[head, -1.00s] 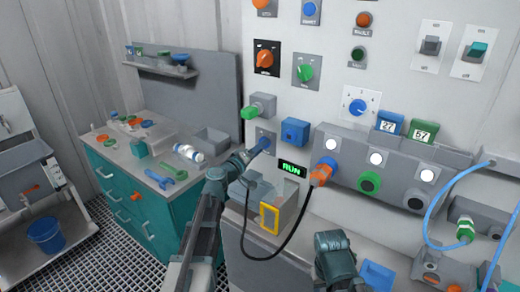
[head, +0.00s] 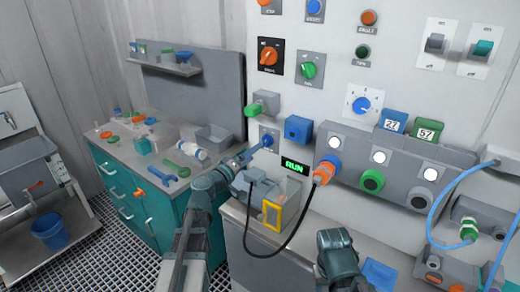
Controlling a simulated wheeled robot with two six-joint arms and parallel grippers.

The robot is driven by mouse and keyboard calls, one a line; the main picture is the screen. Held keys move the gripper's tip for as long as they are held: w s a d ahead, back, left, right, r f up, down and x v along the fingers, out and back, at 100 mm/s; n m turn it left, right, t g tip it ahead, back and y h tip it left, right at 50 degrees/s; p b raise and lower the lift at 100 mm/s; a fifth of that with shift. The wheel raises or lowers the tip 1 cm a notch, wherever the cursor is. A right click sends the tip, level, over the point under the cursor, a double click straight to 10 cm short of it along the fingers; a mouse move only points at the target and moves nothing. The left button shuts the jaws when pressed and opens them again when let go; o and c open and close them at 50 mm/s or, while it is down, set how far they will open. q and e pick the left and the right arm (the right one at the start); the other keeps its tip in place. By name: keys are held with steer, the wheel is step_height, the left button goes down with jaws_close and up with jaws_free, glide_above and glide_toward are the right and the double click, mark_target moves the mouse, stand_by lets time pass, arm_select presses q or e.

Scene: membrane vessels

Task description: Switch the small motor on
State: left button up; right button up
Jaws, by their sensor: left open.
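A small blue switch (head: 267,141) sits on a grey wall plate, left of the blue box on the wall. A RUN sign (head: 295,165) just below and to the right is lit green. Under it, a grey unit with a clear housing and yellow frame (head: 273,215) stands on the bench; it may be the small motor, though I cannot see it turning. My left gripper (head: 248,156) is open and empty, close to the blue switch on its lower left, with a small apparent gap. My right arm shows at the lower middle; its jaws cannot be made out.
A black cable with an orange plug (head: 324,170) hangs between the wall and the bench unit. A green knob (head: 265,104) juts out above the switch. The teal cabinet (head: 130,205) at left carries loose tools. A blue tray (head: 380,273) lies at the lower right.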

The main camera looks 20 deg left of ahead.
arm_select(q)
steer(key=v, duration=0.7)
stand_by(0.4)
